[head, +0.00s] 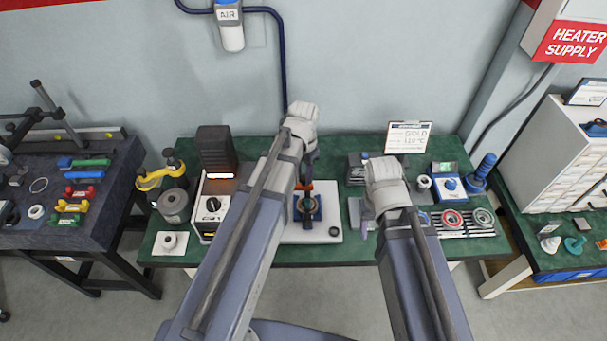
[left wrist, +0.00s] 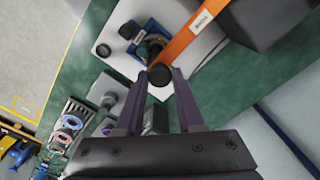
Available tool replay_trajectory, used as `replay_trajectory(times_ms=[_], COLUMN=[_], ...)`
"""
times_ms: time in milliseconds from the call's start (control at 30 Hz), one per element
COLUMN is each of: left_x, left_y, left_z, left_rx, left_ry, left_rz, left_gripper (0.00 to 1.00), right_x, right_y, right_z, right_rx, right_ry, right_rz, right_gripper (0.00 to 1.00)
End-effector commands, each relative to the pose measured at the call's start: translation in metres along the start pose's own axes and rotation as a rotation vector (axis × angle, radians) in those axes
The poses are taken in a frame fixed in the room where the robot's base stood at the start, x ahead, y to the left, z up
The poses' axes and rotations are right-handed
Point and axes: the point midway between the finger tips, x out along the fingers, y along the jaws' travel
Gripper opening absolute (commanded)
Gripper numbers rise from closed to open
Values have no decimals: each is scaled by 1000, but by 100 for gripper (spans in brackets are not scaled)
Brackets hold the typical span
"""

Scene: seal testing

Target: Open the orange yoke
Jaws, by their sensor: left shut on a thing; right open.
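The orange yoke (head: 304,186) shows only in part in the head view, behind my left gripper (head: 311,158). In the left wrist view it is a long orange bar (left wrist: 189,38) with a white label and a dark round knob (left wrist: 161,75) at its near end. My left gripper (left wrist: 159,78) is shut on that knob, one finger on each side. A blue fixture with a dark round part (head: 308,208) sits on a white plate (head: 291,237) beside the yoke. My right gripper (head: 367,213) is open over the bench, right of the plate; its fingertips are partly hidden.
The green bench (head: 270,253) holds a heater box (head: 209,212) and yellow-handled pot (head: 173,204) on the left. Ring seals (head: 453,219) and a blue device (head: 448,185) stand on the right. A sign (head: 408,138) stands at the back. Side tables flank the bench.

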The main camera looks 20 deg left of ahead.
Motion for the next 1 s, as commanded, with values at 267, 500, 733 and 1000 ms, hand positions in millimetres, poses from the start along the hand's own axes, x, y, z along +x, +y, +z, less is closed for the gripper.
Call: replay_trajectory(times_ms=[267, 500, 733, 1000], left_x=[0, 0, 0, 0], left_y=[-18, -47, -78, -110], left_z=[-17, -34, -43, -44], left_rx=[-146, -367, -585, -808], left_ry=[0, 0, 0, 0], left_rz=[0, 0, 0, 0], left_gripper=[0, 0, 0, 0], right_x=[0, 0, 0, 0], right_y=[0, 0, 0, 0], right_z=[0, 0, 0, 0], right_rx=[0, 0, 0, 0], right_ry=[0, 0, 0, 0], right_rz=[0, 0, 0, 0], right_gripper=[50, 50, 50, 50])
